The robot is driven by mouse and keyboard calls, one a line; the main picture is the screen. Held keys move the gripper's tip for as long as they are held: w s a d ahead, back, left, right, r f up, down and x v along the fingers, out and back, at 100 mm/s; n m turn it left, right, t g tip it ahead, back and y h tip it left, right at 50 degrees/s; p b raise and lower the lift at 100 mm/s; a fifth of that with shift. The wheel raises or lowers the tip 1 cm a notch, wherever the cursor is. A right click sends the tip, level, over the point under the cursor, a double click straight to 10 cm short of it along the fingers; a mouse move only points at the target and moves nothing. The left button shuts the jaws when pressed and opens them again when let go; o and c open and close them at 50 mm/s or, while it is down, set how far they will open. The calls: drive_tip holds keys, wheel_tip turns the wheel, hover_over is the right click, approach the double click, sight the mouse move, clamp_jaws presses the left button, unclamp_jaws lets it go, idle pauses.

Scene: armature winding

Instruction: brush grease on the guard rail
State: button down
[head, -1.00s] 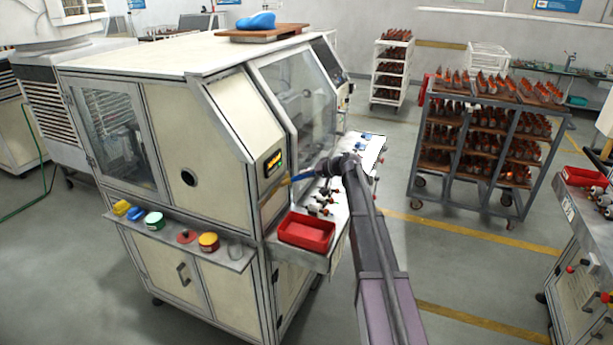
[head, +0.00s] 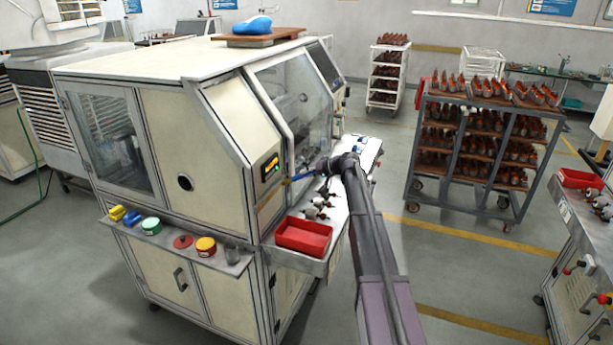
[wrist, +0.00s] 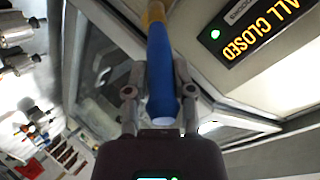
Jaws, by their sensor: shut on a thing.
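My gripper (wrist: 160,88) is shut on the blue handle of a brush (wrist: 162,60). The brush's yellow-brown end points away from the gripper, and its far tip is cut off at the top of the wrist view. In the head view the brush (head: 306,174) reaches left from my gripper (head: 323,168) across the front of the cream machine (head: 223,120), below its lit display (head: 270,166). The clear guard (head: 292,98) has a metal frame; I cannot tell which bar is the guard rail, nor whether the brush touches it.
A side shelf (head: 180,236) holds a green tin (head: 151,226), a red lid (head: 183,241) and a yellow tin (head: 206,246). A red tray (head: 303,236) and small parts (head: 318,207) lie on the ledge under my arm. A loaded cart (head: 412,190) stands right; floor between is clear.

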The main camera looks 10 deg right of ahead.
drive_tip(key=shift+a, duration=0.1)
idle(0.6)
drive_tip(key=shift+s+a, duration=0.5)
drive_tip(key=shift+s, duration=0.3)
drive_tip(key=shift+s+a, duration=0.5)
drive_tip(key=shift+s, duration=0.3)
drive_tip(key=shift+s+a, duration=1.2)
drive_tip(key=shift+s, duration=0.4)
drive_tip(key=shift+s+a, duration=0.55)
drive_tip(key=shift+s, duration=0.2)
drive_tip(key=shift+s+a, duration=0.55)
drive_tip(key=shift+s, duration=0.15)
drive_tip(key=shift+s+a, duration=0.6)
drive_tip(key=shift+s, duration=0.2)
drive_tip(key=shift+s+a, duration=0.6)
drive_tip(key=shift+s, duration=0.15)
